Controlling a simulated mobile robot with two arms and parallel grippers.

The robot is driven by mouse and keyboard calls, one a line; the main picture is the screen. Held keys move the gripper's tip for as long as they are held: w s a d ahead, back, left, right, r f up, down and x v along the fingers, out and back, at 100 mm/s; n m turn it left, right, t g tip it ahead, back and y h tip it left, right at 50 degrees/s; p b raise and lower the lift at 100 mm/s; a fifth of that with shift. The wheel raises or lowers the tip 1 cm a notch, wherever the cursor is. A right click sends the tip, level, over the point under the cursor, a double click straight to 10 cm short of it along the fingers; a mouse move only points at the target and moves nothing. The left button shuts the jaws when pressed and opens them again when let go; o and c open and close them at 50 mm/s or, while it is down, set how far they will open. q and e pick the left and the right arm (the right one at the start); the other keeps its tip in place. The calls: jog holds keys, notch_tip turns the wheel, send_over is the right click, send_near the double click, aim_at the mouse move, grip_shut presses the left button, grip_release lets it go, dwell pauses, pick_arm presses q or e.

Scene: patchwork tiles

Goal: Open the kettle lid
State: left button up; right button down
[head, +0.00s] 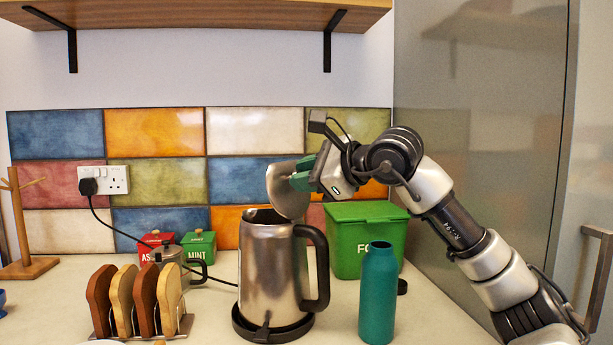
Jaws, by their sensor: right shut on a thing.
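The kettle (268,270) is brushed metal with a black handle (318,268) on its right side. It stands upright on its black round base (245,327) on the counter. Its lid (283,190) is tilted up nearly upright above the kettle's open top. My right gripper (300,176), with green fingertips, reaches in from the right above the kettle and is shut on the lid's edge. The fingers partly hide the lid's right side. My left gripper is out of view.
A teal bottle (378,295) stands right of the kettle, with a green bin (350,240) behind it. A toast rack (185,325) with wooden slices is at the left. Red (148,242) and green (199,246) tins and a small metal pot (168,256) stand behind. A shelf (200,14) hangs above.

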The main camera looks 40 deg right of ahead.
jog(key=c, duration=1)
grip_release()
jog(key=shift+w+f, duration=0.1)
jog(key=shift+w, duration=0.05)
jog(key=shift+o, duration=0.2)
jog(key=shift+s, duration=0.3)
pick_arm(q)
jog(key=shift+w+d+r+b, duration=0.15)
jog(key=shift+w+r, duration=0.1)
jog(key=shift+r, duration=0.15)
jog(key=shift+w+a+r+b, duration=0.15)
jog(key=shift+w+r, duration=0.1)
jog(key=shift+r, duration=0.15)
pick_arm(e)
jog(key=v, duration=1)
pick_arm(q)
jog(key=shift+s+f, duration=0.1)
pick_arm(e)
jog(key=shift+s, duration=0.1)
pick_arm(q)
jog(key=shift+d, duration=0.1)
pick_arm(e)
jog(key=shift+r, duration=0.3)
